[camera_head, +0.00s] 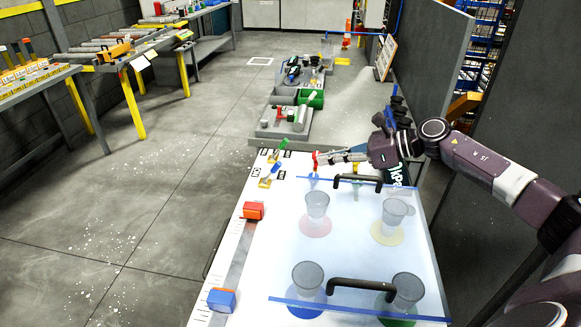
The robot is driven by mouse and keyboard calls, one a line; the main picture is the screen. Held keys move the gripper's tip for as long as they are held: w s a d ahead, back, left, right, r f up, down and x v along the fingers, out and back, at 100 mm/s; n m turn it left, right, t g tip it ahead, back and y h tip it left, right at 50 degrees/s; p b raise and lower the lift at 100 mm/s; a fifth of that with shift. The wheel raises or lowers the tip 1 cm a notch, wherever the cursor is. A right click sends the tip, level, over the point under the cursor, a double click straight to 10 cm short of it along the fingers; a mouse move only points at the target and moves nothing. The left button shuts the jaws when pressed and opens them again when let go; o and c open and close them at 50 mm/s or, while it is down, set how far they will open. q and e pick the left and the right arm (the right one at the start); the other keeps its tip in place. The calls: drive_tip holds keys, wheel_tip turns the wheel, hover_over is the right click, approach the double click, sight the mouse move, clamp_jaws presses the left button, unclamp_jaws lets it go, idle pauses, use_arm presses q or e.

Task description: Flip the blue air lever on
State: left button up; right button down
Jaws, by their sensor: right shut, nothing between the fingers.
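A blue lever (276,169) on a small yellow base (264,183) stands at the panel's far left part. It leans up and to the right. My right gripper (324,158) reaches in from the right, its fingers pointing left. It is shut and empty, apart from the blue lever and to its right. A red-tipped piece (315,160) shows right at the fingertips; I cannot tell whether they touch. My left gripper is not in view.
A green lever (282,145) stands just behind the blue one. Red (254,210) and blue (222,299) sliders lie along the left edge. Grey trays (286,128) stand behind.

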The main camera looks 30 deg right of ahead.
drive_tip(key=shift+s+r, duration=0.1)
drive_tip(key=shift+s, duration=0.05)
drive_tip(key=p, duration=0.4)
approach(273, 172)
drive_tip(key=w, duration=0.1)
drive_tip(key=w+a, duration=0.1)
drive_tip(key=shift+w+f, duration=0.35)
drive_tip(key=shift+w, duration=0.05)
drive_tip(key=shift+w+a+f, duration=0.2)
drive_tip(key=shift+w+f, duration=0.05)
